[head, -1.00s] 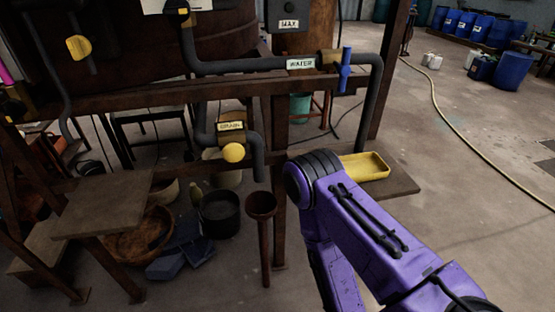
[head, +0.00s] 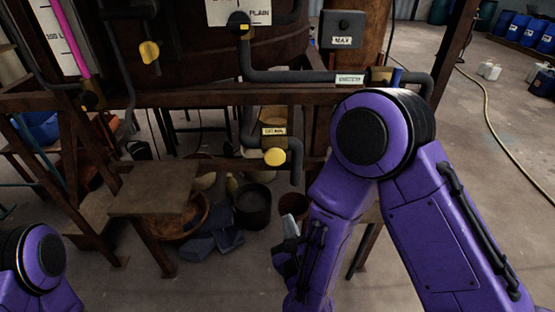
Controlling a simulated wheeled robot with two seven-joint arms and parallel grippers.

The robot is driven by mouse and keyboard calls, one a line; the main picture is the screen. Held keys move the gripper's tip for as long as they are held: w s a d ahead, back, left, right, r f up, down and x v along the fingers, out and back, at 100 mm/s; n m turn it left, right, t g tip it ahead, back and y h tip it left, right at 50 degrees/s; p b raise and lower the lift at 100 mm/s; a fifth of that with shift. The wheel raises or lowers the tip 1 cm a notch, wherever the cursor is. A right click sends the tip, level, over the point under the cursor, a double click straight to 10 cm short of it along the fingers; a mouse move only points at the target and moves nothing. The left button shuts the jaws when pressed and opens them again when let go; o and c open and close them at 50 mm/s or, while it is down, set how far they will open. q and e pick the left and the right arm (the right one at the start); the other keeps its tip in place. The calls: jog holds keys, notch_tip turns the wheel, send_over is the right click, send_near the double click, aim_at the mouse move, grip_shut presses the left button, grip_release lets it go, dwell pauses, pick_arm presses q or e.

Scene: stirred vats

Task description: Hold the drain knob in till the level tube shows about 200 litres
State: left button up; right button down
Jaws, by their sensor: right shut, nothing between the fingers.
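The yellow drain knob (head: 274,157) sits on the pipe just below the DRAIN label (head: 274,131). The level tube (head: 74,40), pink inside, shows at the upper left beside a white scale (head: 52,28); its top is cut off and I cannot read the level. My right gripper (head: 284,248) is low in front of the frame, below the drain knob and apart from it, shut and empty. My left arm shows only at the bottom left corner; its gripper is out of view.
Another yellow knob (head: 149,52) hangs on a pipe at the upper left. A MAX box (head: 342,30) and a water pipe (head: 300,77) are above the drain. A wooden stand (head: 155,193), a dark bucket (head: 252,206) and a basket (head: 190,222) stand low. Open floor lies right.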

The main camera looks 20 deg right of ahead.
jog(key=r+m, duration=0.1)
jog(key=a+r+m+t, duration=0.1)
jog(key=r+m, duration=0.3)
jog(key=shift+w+a+r+t+h, duration=0.1)
jog(key=shift+w+a+t+h, duration=0.1)
jog(key=shift+t+h, duration=0.1)
jog(key=shift+d, duration=0.1)
jog(key=b, duration=1)
send_near(275, 160)
jog(key=x, duration=0.5)
jog(key=shift+w+d+r, duration=0.15)
jog(key=shift+w, duration=0.05)
jog(key=shift+w+d+p, duration=0.1)
jog(key=shift+w+p, duration=0.2)
jog(key=shift+w, duration=0.3)
